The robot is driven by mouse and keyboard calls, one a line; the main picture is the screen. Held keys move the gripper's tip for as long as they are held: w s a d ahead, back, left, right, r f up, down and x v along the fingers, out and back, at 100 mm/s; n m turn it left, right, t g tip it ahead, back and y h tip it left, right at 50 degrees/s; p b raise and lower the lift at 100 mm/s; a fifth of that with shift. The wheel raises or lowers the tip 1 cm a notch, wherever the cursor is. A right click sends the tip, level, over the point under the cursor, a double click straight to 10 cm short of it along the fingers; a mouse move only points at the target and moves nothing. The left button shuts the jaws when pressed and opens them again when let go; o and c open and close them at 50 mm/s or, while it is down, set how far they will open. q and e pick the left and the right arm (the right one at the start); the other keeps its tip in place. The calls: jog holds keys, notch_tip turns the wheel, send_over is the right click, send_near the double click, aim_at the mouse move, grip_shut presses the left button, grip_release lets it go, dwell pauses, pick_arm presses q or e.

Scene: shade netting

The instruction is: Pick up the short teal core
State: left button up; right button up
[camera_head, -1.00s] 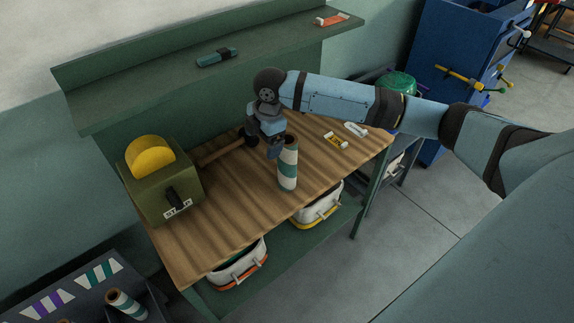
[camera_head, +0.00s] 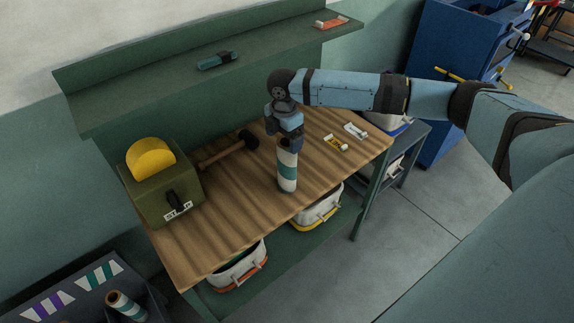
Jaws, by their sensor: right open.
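A core with white and teal bands (camera_head: 287,172) stands upright on the wooden bench, near its middle. My right gripper (camera_head: 287,144) points down directly over it, with its open fingers at the core's top end. The fingers cover part of the upper rim, and I cannot tell whether they touch it. Another core with teal and white bands (camera_head: 126,306) leans in the dark rack at the bottom left. My left gripper is out of view.
On the bench (camera_head: 215,235), an olive box with a yellow disc (camera_head: 168,190) stands at the left. A mallet (camera_head: 222,152) lies behind the core. Small yellow (camera_head: 336,143) and white (camera_head: 356,131) pieces lie to the right. The front of the bench is clear.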

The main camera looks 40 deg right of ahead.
aim_at(287, 166)
jog(key=f, duration=0.4)
jog(key=shift+s+d+f+p, duration=0.3)
jog(key=shift+f+p, duration=0.1)
jog(key=c, duration=1.4)
